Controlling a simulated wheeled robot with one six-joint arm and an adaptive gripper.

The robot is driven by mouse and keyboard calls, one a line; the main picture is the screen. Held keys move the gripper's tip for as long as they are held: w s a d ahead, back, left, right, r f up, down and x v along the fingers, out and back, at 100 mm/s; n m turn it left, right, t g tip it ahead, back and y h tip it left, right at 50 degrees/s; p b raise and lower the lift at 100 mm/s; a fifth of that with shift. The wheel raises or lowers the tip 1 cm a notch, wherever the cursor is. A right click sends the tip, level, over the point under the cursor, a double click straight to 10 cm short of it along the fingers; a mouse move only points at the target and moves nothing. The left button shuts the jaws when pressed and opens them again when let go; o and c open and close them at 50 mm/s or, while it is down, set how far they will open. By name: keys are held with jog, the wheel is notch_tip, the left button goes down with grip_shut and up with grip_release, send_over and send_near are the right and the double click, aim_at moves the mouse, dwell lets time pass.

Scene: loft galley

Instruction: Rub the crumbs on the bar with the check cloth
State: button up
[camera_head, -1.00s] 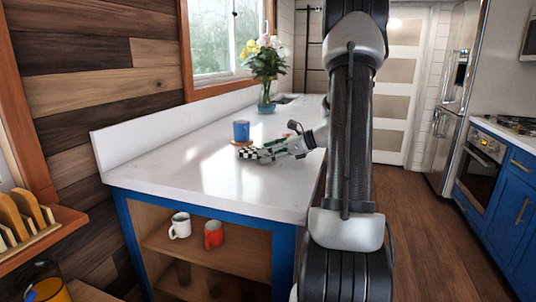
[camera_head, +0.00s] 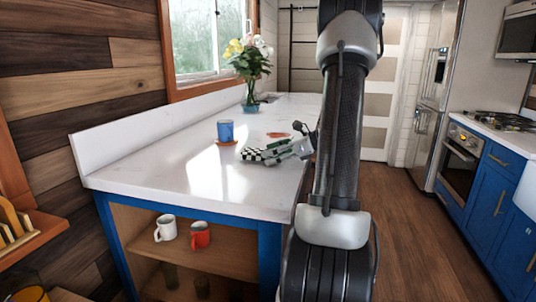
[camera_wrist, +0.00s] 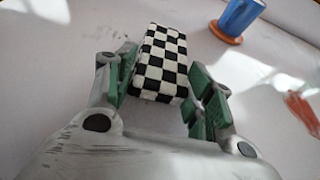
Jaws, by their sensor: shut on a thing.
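The black-and-white check cloth (camera_head: 253,154) is a folded block in my gripper (camera_head: 272,154), low over the white bar top (camera_head: 150,172). In the wrist view the cloth (camera_wrist: 161,62) sits between the green-padded fingers of my gripper (camera_wrist: 165,78), which are shut on it. I cannot tell whether the cloth touches the bar. A reddish-brown patch (camera_head: 278,135), which may be the crumbs, lies on the bar just beyond my gripper. It also shows at the right edge of the wrist view (camera_wrist: 303,110), apart from the cloth.
A blue mug (camera_head: 225,130) stands on an orange-brown coaster (camera_head: 226,143), left of and beyond the cloth. A flower vase (camera_head: 250,95) stands farther back. White (camera_head: 166,228) and red (camera_head: 200,235) mugs sit on the shelf below. The near bar top is clear.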

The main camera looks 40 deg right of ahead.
aim_at(293, 164)
jog(key=shift+s+d+f, duration=0.1)
jog(key=shift+s+d, duration=0.45)
jog(key=shift+s, duration=0.2)
jog(key=shift+s+d+f, duration=0.1)
jog(key=shift+s+d, duration=0.45)
jog(key=shift+s, duration=0.15)
jog(key=shift+s+d, duration=1)
jog(key=shift+s, duration=0.25)
jog(key=shift+r, duration=0.1)
jog(key=shift+r, duration=3.05)
notch_tip(293, 164, up, 3)
